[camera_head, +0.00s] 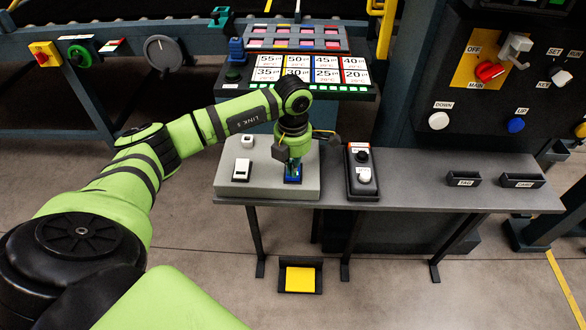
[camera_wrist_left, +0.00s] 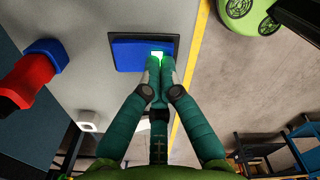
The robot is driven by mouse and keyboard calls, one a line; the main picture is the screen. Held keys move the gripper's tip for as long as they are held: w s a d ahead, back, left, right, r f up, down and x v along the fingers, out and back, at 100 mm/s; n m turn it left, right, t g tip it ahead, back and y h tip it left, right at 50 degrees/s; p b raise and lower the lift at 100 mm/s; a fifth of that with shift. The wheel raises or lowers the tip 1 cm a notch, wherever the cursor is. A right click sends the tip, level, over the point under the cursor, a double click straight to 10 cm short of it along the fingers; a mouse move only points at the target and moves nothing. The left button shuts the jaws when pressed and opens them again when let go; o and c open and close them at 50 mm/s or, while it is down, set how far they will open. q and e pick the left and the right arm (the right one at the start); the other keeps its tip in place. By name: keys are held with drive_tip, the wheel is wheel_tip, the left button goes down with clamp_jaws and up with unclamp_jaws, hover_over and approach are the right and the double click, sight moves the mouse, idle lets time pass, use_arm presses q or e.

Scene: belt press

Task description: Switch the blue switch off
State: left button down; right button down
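The blue switch (camera_head: 292,180) sits in a black frame on the light grey box (camera_head: 225,184) at the left of the grey table. In the left wrist view the blue switch (camera_wrist_left: 132,56) fills the top middle, with a small bright green-white light near its right end. My left gripper (camera_head: 293,167) points down over the switch. In the left wrist view its teal fingertips (camera_wrist_left: 160,66) are together, with nothing seen between them. They are at the lit right end of the switch; I cannot tell whether they touch it. My right gripper is not in view.
Two white switches (camera_head: 242,168) (camera_head: 247,141) share the box. Right of it is a dark control box (camera_head: 362,172) with knobs. Behind stands a panel of number cards (camera_head: 325,75). The table's right part holds two small black trays (camera_head: 463,179) (camera_head: 518,181); otherwise it is clear.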

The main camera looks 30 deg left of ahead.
use_arm(q)
drive_tip(key=shift+f, duration=0.25)
drive_tip(key=shift+r, duration=0.15)
drive_tip(key=shift+r+p, duration=2.15)
drive_tip(key=shift+r, duration=1.25)
